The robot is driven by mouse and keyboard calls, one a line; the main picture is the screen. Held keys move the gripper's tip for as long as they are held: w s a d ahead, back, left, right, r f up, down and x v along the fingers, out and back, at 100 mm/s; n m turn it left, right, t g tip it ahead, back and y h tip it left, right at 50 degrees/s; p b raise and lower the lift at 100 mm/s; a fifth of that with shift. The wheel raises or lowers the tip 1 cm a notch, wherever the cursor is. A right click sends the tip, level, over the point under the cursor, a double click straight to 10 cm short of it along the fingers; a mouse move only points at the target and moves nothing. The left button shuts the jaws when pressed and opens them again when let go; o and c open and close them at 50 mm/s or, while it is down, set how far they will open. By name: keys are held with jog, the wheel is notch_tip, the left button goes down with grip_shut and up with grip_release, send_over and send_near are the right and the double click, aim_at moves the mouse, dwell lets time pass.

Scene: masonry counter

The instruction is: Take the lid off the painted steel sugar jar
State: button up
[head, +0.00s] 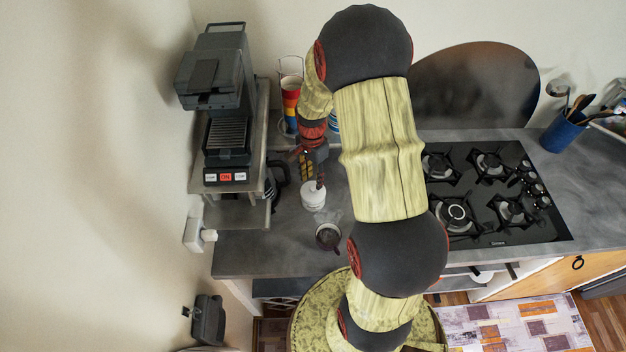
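A small white jar (313,199), which looks like the sugar jar, stands on the grey counter left of my arm. My gripper (318,184) points down right over the jar's top. A dark finger shows at the lid's far side, and I cannot tell whether it touches the lid. The lid's knob and the gap between the fingers are too small and partly hidden to make out, so I cannot tell whether the gripper is open or shut.
A dark mug (328,236) stands just in front of the jar. A coffee machine (228,145) is to the left, with a dark pot (279,178) beside it. Stacked coloured cups (290,100) stand behind. A gas hob (490,200) lies to the right.

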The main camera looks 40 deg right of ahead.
aim_at(313, 187)
jog(key=m, duration=0.1)
jog(key=w+m, duration=0.1)
jog(key=w+d+m, duration=0.1)
jog(key=shift+f+t, duration=0.3)
jog(key=shift+d+f+m, duration=0.1)
jog(key=shift+f+m, duration=0.15)
jog(key=shift+m, duration=0.05)
jog(key=shift+s+d+f+p, duration=0.1)
jog(key=shift+f+p, duration=0.15)
jog(key=shift+f, duration=1.55)
jog(key=shift+s+d+f+p, duration=0.1)
jog(key=shift+f+p, duration=0.15)
jog(key=shift+f, duration=1.5)
jog(key=shift+c, duration=1.3)
grip_shut()
